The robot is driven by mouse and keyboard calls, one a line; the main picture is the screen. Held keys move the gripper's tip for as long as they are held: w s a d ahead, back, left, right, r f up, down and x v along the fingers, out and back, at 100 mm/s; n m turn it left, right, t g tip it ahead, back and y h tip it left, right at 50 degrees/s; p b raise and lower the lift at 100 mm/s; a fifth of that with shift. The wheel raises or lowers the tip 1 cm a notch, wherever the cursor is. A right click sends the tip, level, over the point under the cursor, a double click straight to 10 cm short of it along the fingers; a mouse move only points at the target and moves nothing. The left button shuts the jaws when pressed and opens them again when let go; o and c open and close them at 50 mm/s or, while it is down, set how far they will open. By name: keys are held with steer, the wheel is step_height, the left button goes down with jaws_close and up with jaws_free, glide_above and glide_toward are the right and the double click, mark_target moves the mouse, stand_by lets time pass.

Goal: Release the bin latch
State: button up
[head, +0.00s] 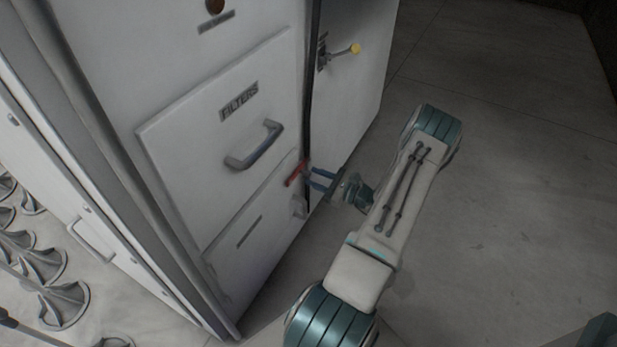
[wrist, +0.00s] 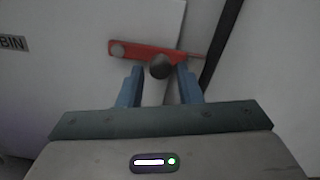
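The bin latch is a red bar (wrist: 140,50) with a round dark knob (wrist: 160,67), on the cabinet front at the edge of the bin panel (wrist: 60,80). In the head view the red latch (head: 296,173) sits below the FILTERS drawer, near the cabinet's corner. My gripper (head: 316,180) reaches it from the right. In the wrist view my gripper's blue fingers (wrist: 160,82) are apart, one on each side of the knob and just below the red bar. I cannot tell whether either finger touches the knob.
The FILTERS drawer (head: 205,140) with its grey handle (head: 254,146) is above the latch. Coiled metal pieces (head: 40,265) lie at the left. Open floor (head: 500,200) lies to the right.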

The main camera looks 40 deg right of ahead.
mark_target(303, 174)
steer(key=shift+x, duration=1.45)
jaws_close()
